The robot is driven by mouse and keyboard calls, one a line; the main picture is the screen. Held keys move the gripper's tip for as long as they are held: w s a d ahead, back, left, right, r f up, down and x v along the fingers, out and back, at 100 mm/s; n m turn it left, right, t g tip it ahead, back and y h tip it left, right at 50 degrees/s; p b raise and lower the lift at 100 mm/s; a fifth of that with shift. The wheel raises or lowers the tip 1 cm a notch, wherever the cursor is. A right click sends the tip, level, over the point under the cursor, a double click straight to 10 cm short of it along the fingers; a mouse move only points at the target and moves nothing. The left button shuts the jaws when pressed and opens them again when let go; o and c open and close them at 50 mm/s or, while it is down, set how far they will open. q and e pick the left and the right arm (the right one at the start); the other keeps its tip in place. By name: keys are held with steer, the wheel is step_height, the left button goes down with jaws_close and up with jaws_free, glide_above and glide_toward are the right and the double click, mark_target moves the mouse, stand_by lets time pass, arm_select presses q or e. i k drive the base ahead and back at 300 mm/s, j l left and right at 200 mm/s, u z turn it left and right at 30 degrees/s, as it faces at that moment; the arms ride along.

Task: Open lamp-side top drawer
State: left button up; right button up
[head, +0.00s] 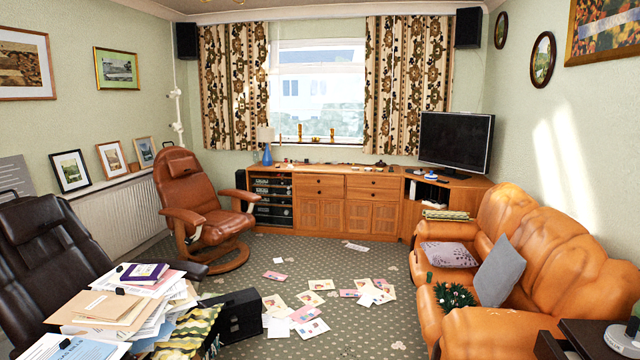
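A long wooden sideboard (345,228) stands against the far wall under the window. A lamp with a blue base (267,157) and a pale shade stands at its left end. The lamp-side top drawer (308,181) is in the left column of the sideboard's middle section and looks closed. A second drawer front (362,183) is to its right and also looks closed. Cupboard doors are below them. Neither of my grippers is in view.
Papers and cards (310,298) lie scattered on the patterned carpet (300,258). A brown recliner (205,215) stands left of the sideboard, an orange sofa (560,270) on the right. A paper pile (110,305) and black case (235,315) occupy the near left. Carpet before the drawers looks mostly clear.

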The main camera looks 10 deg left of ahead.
mark_target(327, 180)
steer(key=i+u, duration=0.1)
steer(key=i, duration=0.4)
steer(key=i+l+u, duration=0.15)
steer(key=i, duration=0.35)
steer(key=i+l+u, duration=0.1)
steer(key=i, duration=0.4)
steer(key=i+l+u, duration=0.15)
steer(key=i, duration=0.35)
steer(key=i+z, duration=0.1)
steer(key=i, duration=0.5)
steer(key=i+j, duration=0.1)
steer(key=i, duration=0.45)
steer(key=i+j+z, duration=0.15)
steer(key=i, duration=0.45)
steer(key=i+j, duration=0.1)
steer(key=i, duration=1.05)
steer(key=i+l+u, duration=0.15)
steer(key=i, duration=0.35)
steer(key=i+l, duration=0.15)
steer(key=i, duration=0.4)
steer(key=i+l+u, duration=0.1)
steer(key=i, duration=0.4)
steer(key=i+j+u, duration=0.1)
steer(key=i, duration=0.5)
steer(key=i+j+u, duration=0.1)
steer(key=i+j, duration=0.15)
steer(key=i, duration=0.3)
